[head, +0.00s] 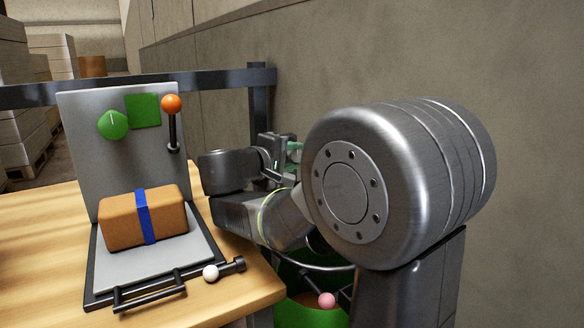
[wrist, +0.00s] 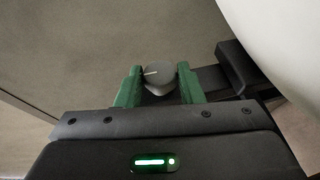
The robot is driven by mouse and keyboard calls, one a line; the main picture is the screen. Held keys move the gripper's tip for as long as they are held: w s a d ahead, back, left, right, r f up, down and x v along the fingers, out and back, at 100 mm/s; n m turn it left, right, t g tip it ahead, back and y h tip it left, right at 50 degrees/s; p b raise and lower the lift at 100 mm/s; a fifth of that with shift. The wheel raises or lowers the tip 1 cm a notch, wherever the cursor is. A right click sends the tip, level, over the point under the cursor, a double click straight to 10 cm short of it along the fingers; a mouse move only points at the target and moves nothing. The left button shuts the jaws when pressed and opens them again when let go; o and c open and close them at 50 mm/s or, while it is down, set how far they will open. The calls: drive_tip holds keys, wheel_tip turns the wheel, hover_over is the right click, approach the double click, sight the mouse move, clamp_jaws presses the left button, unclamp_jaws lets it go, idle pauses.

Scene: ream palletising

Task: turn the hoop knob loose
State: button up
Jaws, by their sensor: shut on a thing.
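The hoop knob, a grey round knob (wrist: 158,72) with a white pointer line, sits between the green fingers of my gripper (wrist: 159,88) in the wrist view. The pointer line lies nearly level, towards the left of the knob. My gripper is shut on the knob, one finger on each side. In the head view my gripper (head: 292,152) is beyond the table's right side, partly behind my arm, and the knob is hidden there. A metal hoop (head: 318,267) over a green bin (head: 312,313) shows low in the head view, partly hidden by my arm.
A grey stand (head: 75,150) on the wooden table (head: 35,240) carries a green knob (head: 112,124), a green square (head: 143,110) and an orange-balled lever (head: 172,105). A brown package (head: 120,222) with a blue band (head: 146,215) lies on it. A wall (head: 400,50) rises behind my arm.

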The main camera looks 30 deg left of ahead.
drive_tip(key=shift+f, duration=0.1)
idle(0.3)
drive_tip(key=o, duration=1)
